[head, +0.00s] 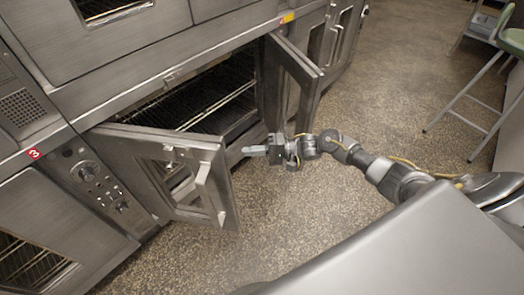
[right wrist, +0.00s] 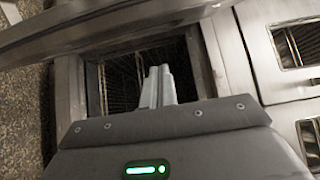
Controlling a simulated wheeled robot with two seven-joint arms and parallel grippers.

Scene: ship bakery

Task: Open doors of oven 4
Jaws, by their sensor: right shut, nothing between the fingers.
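An oven stands with both doors swung outward, and its dark cavity with wire racks (head: 215,95) shows between them. The left door (head: 155,150) with its pale handle (head: 201,172) stands wide out towards me. The right door (head: 296,66) also stands out from the front. My right gripper (head: 247,151) is shut and empty, in front of the opening between the doors, its fingers pointing left towards the left door. In the right wrist view the closed fingers (right wrist: 157,86) show against the dark oven cavity (right wrist: 125,80). My left gripper is not in view.
A red label marked 3 (head: 34,153) and a control panel (head: 98,187) are left of the open oven. A yellow label (head: 287,18) is above the right door. Other ovens adjoin it. A green-seated stool (head: 511,40) stands at right. The speckled floor (head: 390,70) between is clear.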

